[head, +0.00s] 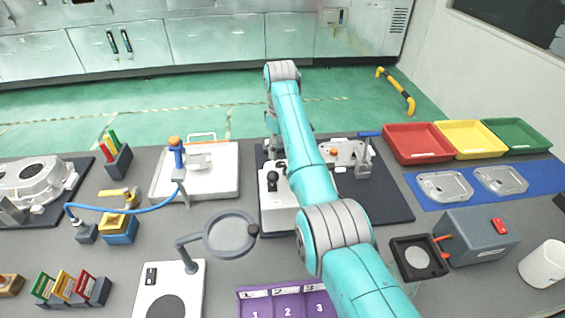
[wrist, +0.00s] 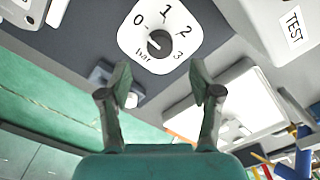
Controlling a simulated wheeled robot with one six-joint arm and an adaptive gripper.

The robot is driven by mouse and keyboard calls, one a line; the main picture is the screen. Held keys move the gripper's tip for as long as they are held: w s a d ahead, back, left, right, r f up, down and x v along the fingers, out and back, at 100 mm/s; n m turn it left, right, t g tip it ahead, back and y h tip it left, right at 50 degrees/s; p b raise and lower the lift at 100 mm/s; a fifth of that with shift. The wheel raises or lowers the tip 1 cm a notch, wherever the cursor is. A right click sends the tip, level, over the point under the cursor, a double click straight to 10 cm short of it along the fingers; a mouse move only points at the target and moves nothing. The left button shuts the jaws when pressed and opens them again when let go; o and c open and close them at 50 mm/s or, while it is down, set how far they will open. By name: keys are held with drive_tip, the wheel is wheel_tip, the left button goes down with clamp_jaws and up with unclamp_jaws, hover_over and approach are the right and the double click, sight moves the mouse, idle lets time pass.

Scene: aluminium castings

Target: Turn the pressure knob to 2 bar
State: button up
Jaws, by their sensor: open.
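The pressure knob (wrist: 160,42) is a dark round knob on a white dial plate (wrist: 128,38) marked 0, 1, 2, 3 and bar, at the top of the wrist view. A pale mark shows on the knob, but I cannot tell surely which number it points to. My gripper (wrist: 162,80) is open and empty. Its two fingers stand apart below the dial in the picture, and neither appears to touch the knob. In the head view my arm hides most of the gripper, and I cannot make out the dial there.
A white box labelled TEST (wrist: 290,25) lies right of the dial. In the head view, a white block with a black-topped lever (head: 275,215) stands beside my arm. A magnifier (head: 230,235), a white tray (head: 222,186) and red bin (head: 412,155) stand around.

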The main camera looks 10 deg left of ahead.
sight(281, 164)
wheel_tip(281, 164, down, 7)
drive_tip(key=shift+r, duration=0.15)
drive_tip(key=c, duration=1.1)
